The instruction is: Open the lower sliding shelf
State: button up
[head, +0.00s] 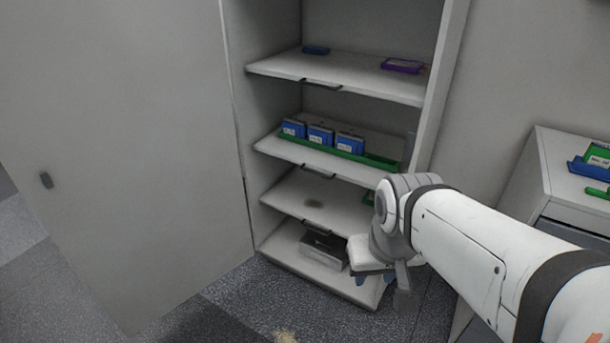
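An open white cabinet holds several shelves. The lower shelf (290,197) is a pale board with a dark round mark on top, and it sits inside the cabinet below the shelf with the blue boxes. A small dark handle shows at its front edge, and its right end is partly hidden by my arm. My gripper (374,279) is in front of the cabinet's lower right, pointing down, lower in the picture than this shelf. Its two bluish fingertips look apart with nothing visible between them. I see no contact with the shelf.
The cabinet door (125,150) stands open on the left. The middle shelf (275,148) bears blue boxes (320,135) in a green tray (381,161). A grey box (322,250) lies on the cabinet bottom. A white drawer unit (560,190) stands at right.

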aim_at(336, 206)
jog(key=i, duration=0.7)
jog(key=u, duration=0.4)
jog(key=k, duration=1.05)
jog(key=z, duration=0.1)
jog(key=i, duration=1.65)
jog(key=u, duration=0.75)
